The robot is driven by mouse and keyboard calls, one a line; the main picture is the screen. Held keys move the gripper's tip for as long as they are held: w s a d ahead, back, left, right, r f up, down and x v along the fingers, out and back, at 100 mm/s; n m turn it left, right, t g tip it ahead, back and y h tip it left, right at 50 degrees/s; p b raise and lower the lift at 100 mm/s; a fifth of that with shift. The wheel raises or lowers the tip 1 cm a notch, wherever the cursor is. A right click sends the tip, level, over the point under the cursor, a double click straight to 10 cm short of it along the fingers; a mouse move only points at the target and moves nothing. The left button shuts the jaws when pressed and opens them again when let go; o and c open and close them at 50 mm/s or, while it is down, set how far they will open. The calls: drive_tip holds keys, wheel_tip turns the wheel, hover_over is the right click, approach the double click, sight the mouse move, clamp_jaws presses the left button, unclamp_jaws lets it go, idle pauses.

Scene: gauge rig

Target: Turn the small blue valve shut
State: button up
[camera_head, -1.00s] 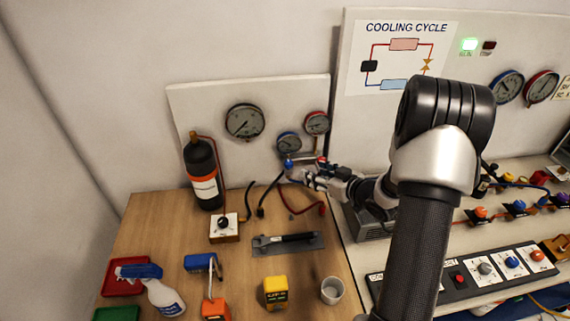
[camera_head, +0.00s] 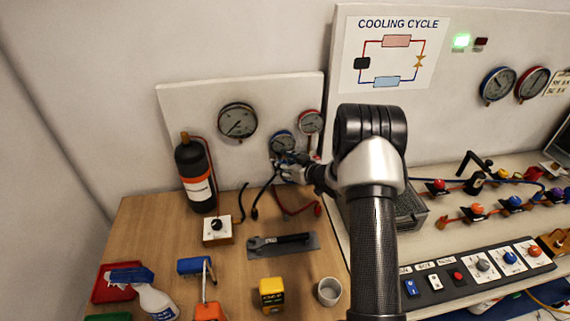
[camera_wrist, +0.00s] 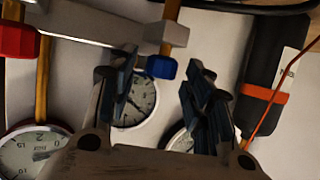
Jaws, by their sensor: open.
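The small blue valve (camera_wrist: 161,67) shows in the wrist view as a blue knob on the end of a grey manifold block (camera_wrist: 115,25). My gripper (camera_wrist: 165,80) is open, its two dark fingers apart, with the blue knob in the picture between the fingertips. I cannot tell whether either finger touches it. In the head view my gripper (camera_head: 284,164) is at the manifold below the small blue gauge (camera_head: 282,142) and hides the valve there. A red knob (camera_wrist: 17,41) sits at the other end of the manifold.
A red gauge (camera_head: 311,121) and a larger gauge (camera_head: 237,120) are on the panel. A black bottle (camera_head: 195,172) stands to the left. Hoses (camera_head: 262,192) hang below the manifold.

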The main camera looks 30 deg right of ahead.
drive_tip(key=shift+c, duration=0.2)
drive_tip(key=c, duration=1)
